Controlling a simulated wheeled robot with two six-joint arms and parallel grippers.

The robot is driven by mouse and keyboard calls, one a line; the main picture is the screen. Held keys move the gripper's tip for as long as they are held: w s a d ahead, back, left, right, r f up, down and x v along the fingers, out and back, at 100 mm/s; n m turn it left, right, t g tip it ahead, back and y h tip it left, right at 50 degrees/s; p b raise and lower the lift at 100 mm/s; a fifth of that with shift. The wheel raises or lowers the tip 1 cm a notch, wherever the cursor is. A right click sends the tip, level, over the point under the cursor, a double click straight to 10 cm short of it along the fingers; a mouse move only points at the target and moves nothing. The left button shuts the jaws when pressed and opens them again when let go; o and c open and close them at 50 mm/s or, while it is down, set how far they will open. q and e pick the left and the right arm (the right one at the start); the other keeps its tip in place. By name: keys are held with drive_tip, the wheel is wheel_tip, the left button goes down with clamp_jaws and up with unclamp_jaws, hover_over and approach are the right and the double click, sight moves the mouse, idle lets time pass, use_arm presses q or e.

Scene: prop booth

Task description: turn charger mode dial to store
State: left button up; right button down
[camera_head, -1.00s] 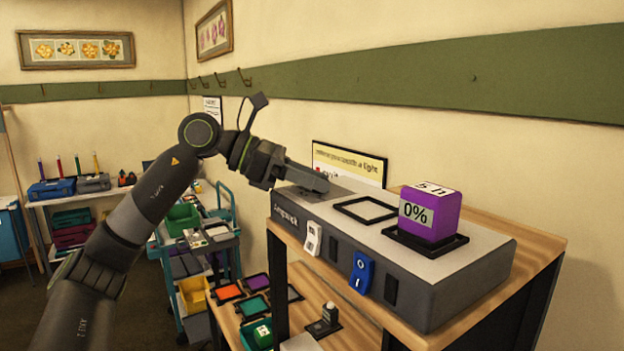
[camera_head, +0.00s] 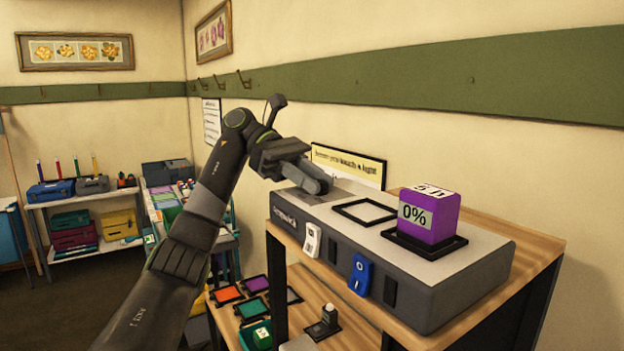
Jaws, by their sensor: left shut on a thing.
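The charger (camera_head: 450,285) is a long grey box with a light top on the wooden shelf. Its front carries a white switch (camera_head: 312,240) and a blue switch (camera_head: 360,274) marked O and I. A purple block (camera_head: 429,216) reading 0% sits in a black frame on its top right. My left gripper (camera_head: 318,186) is over the charger's far left end, its fingers low at the top surface. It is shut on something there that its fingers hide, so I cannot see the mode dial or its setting. My right gripper is out of view.
An empty black frame (camera_head: 366,212) lies on the charger top, between my left gripper and the purple block. A yellow sign (camera_head: 349,167) stands behind. A lower shelf holds coloured trays (camera_head: 227,293) and a small dark item (camera_head: 324,322).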

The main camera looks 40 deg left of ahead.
use_arm(q)
drive_tip(key=shift+r+g, duration=0.1)
drive_tip(key=shift+g, duration=0.2)
drive_tip(key=o, duration=1)
